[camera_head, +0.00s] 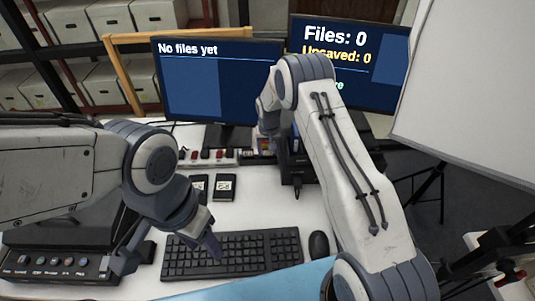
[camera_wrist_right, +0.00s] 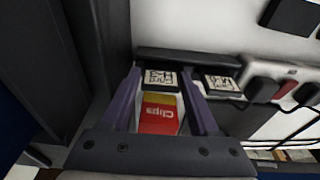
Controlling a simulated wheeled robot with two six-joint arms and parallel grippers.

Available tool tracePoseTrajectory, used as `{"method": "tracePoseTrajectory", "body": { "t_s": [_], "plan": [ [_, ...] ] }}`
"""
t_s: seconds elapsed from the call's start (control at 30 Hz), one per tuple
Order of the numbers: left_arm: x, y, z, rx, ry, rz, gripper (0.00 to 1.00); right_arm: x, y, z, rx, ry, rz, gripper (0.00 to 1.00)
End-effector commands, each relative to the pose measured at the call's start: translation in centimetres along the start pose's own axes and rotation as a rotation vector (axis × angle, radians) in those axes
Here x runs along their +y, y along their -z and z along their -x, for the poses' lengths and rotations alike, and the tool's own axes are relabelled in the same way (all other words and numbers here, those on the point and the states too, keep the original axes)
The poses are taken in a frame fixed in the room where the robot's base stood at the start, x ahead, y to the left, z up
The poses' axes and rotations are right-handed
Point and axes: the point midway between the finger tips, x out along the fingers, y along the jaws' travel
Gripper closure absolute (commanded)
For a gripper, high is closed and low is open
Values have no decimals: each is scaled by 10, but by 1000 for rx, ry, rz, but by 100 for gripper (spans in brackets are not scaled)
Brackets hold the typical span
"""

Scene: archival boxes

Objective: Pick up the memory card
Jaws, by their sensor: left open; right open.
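A red and yellow card marked "Clips" (camera_wrist_right: 160,114) shows between the fingers of my right gripper (camera_wrist_right: 160,75) in the right wrist view. It looks like the memory card. The fingers are open on either side of it, and I cannot tell whether they touch it. In the head view, small coloured patches show below the right gripper (camera_head: 268,128), beside a dark device (camera_head: 294,165); the wrist partly hides this area. My left gripper (camera_head: 168,252) is open and empty above the desk, left of and partly over the keyboard (camera_head: 232,254).
Two black cases with white labels lie on the white desk, one being (camera_head: 226,187). A power strip (camera_head: 222,158) with plugs lies behind them. Two monitors, left (camera_head: 215,85) and right (camera_head: 340,75), stand at the back. A mouse (camera_head: 319,245) lies right of the keyboard.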

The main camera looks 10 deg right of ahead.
Motion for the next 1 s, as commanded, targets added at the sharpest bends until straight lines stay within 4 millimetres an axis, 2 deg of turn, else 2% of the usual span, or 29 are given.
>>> {"method": "tracePoseTrajectory", "body": {
  "t_s": [0.1, 0.17, 0.2, 0.27, 0.3, 0.53, 0.63, 1.0],
  "plan": [
    [0, 0, 0, 0, 0, 0, 50, -1, 0, 0, 1, 0, 1, 39],
    [0, 0, 0, 0, 0, 0, 50, -1, 0, 0, 1, 0, 1, 58],
    [0, 0, 0, 0, 0, 0, 50, -1, 0, 0, 1, 0, 1, 73],
    [0, 0, 0, 0, 0, 0, 50, -1, 0, 0, 1, 0, 1, 96],
    [0, 0, 0, 0, 0, 0, 50, -1, 0, 0, 1, 0, 1, 99],
    [0, 0, -1, 0, 0, 0, 50, -1, 1, 2, 2, 1, 1, 99],
    [0, 0, -3, 0, 0, 0, 50, -1, 3, 12, 5, 1, 1, 99],
    [-1, -1, -16, 0, 0, 0, 50, -1, 13, 80, 4, 1, 1, 99]
  ]
}}
